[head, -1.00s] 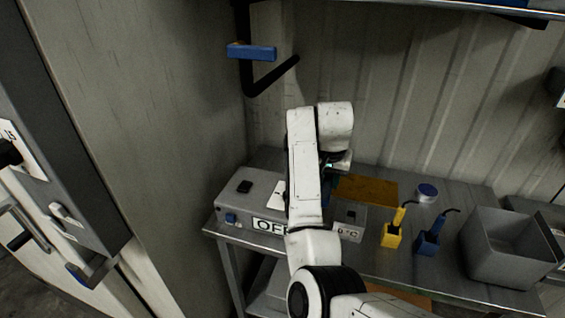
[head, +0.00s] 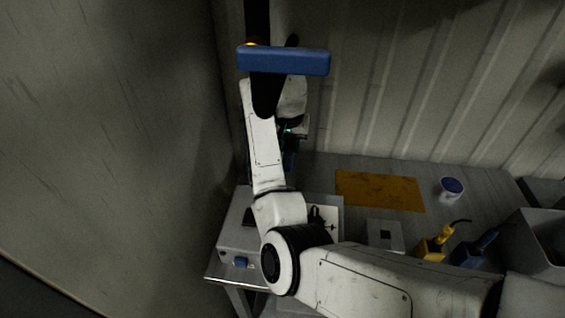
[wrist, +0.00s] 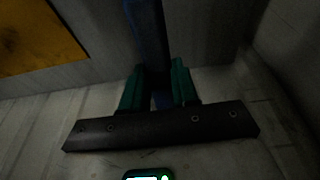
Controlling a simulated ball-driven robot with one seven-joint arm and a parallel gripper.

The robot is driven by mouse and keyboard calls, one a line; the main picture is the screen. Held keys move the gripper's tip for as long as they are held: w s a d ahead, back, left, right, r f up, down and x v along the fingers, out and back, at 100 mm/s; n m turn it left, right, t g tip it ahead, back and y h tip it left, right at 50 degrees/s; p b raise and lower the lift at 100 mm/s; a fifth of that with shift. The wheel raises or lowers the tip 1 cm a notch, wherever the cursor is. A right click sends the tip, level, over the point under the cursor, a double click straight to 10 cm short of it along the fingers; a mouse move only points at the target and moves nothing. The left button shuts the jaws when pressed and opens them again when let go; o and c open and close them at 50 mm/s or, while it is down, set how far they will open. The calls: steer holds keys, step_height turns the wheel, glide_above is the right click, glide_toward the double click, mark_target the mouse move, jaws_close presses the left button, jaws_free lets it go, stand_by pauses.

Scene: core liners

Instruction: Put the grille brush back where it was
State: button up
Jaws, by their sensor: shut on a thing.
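My gripper (wrist: 158,88) shows in the wrist view with its two green fingers shut on a dark blue bar, which I take to be the grille brush (wrist: 146,35). The bar runs up out of the picture and its far end is out of view. In the head view the gripper (head: 292,134) is at the back left, above the bench and near the wall. A small part of the blue brush (head: 289,160) hangs below it. I see no bristles in either view. My arm hides part of the grey box (head: 233,238) on the bench.
A blue bar (head: 284,62) on a black bent pipe hangs close in front of my arm. The bench holds an orange mat (head: 380,190), a blue-lidded tub (head: 451,188), yellow (head: 432,247) and blue (head: 468,253) holders, and a grey bin (head: 541,240). A wall stands close on the left.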

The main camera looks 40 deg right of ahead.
mark_target(289, 151)
steer(key=x, duration=0.3)
steer(key=a+x, duration=0.1)
steer(key=shift+s+f, duration=0.2)
steer(key=shift+f, duration=0.15)
steer(key=shift+s+f, duration=0.1)
steer(key=shift+f, duration=1.75)
steer(key=o, duration=0.9)
steer(key=shift+o, duration=0.2)
steer(key=shift+r, duration=0.15)
steer(key=v, duration=1.1)
steer(key=shift+r, duration=0.35)
